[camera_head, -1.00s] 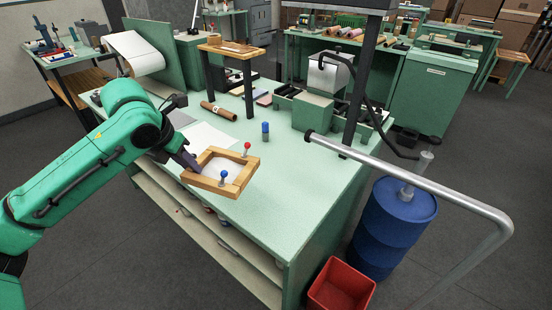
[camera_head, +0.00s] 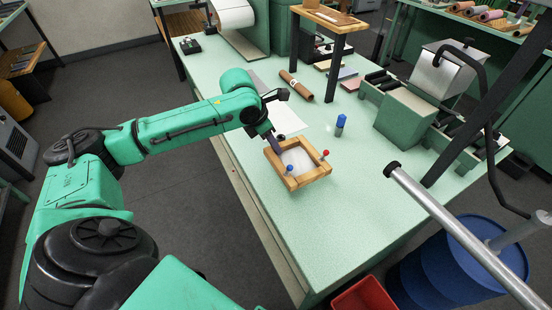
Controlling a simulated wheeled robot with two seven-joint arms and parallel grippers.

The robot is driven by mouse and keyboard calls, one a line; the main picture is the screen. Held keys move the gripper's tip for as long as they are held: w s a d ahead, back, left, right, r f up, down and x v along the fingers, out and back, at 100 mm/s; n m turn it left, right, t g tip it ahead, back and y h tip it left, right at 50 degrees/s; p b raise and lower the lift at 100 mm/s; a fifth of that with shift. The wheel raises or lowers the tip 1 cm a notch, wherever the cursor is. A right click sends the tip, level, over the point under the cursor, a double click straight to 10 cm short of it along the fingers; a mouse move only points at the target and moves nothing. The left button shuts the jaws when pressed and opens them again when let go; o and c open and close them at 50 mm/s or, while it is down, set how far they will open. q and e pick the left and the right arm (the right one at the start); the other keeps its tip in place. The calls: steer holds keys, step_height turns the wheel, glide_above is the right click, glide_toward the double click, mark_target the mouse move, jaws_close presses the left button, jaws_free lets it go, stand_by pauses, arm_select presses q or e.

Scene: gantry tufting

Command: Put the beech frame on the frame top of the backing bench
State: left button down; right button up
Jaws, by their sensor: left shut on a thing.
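The beech frame (camera_head: 312,179) is a pale wooden rectangle with an open middle, a red-headed pin at its right and a blue-headed pin at its near side. My left gripper (camera_head: 276,143) is shut on the frame's far left side. The frame is over the green bench top (camera_head: 262,95), near its left edge; I cannot tell whether it touches the bench. A raised wooden top (camera_head: 333,17) on dark legs stands at the far end of the bench; I cannot tell whether it is the frame top. My right gripper is out of view.
A blue-capped bottle (camera_head: 340,126) stands right of the frame. A brown roll (camera_head: 296,86) lies behind it. A green roller machine (camera_head: 405,115) and a dark post stand on the right. A grey rail (camera_head: 455,228) crosses the near right. The near bench top is clear.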

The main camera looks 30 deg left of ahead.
arm_select(q)
step_height(320, 180, down, 3)
steer(key=shift+s+r, duration=0.1)
step_height(320, 180, down, 3)
steer(key=shift+s+f, duration=0.1)
steer(key=shift+s, duration=0.05)
steer(key=shift+f, duration=0.35)
steer(key=c, duration=0.7)
jaws_free()
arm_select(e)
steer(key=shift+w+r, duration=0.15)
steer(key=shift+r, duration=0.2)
arm_select(q)
steer(key=shift+r, duration=0.1)
steer(key=shift+a+r, duration=0.1)
steer(key=shift+r, duration=0.2)
steer(key=v, duration=1.1)
steer(key=shift+s+r, duration=0.1)
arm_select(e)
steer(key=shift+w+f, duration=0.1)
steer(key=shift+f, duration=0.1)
